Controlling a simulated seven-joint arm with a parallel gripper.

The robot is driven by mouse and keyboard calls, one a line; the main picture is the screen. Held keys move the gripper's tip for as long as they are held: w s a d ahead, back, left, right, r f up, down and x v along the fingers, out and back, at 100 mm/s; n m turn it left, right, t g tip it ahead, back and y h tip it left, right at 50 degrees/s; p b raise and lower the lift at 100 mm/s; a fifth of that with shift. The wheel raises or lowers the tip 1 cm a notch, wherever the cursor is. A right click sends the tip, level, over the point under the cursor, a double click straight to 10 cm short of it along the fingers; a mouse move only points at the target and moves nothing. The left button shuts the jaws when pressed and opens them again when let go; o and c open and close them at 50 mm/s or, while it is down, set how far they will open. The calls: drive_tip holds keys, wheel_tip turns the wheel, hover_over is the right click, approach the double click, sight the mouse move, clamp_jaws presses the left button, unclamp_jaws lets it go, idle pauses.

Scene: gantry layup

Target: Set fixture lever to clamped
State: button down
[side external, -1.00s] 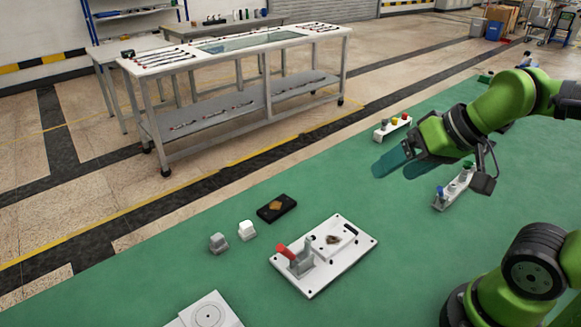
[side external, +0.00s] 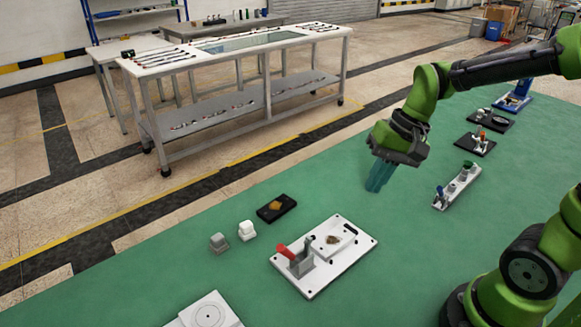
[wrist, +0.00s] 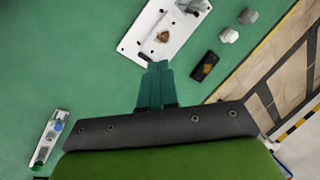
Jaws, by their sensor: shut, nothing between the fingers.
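The fixture is a white plate (side external: 342,268) on the green table, with a grey bracket (side external: 303,262) and a red-tipped lever (side external: 285,251) that leans up to the left. A small brownish piece (side external: 333,240) lies on its raised pad. In the wrist view the plate (wrist: 143,37) is at the top, with its lever end cut off or hidden at the edge. My gripper (side external: 377,182) is above the table, behind and right of the fixture, pointing down with teal fingers together and empty. The fingers (wrist: 155,72) also show in the wrist view, apart from the lever.
Left of the fixture are a black tray with an orange-brown piece (side external: 276,207), a white block (side external: 247,230) and a grey block (side external: 219,242). A white plate with a circle (side external: 208,314) is at the front. A rack with coloured knobs (side external: 457,187) stands right of my gripper.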

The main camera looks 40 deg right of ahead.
sight(286, 252)
drive_tip(key=w+a+f+m+g+y, duration=0.2)
drive_tip(key=w+m+g+y, duration=0.3)
drive_tip(key=w+m+y, duration=0.3)
drive_tip(key=shift+w+a+m+y, duration=0.4)
drive_tip(key=shift+w+a+m, duration=0.05)
drive_tip(key=shift+a+m, duration=0.2)
drive_tip(key=x, duration=1.4)
drive_tip(key=shift+f, duration=0.1)
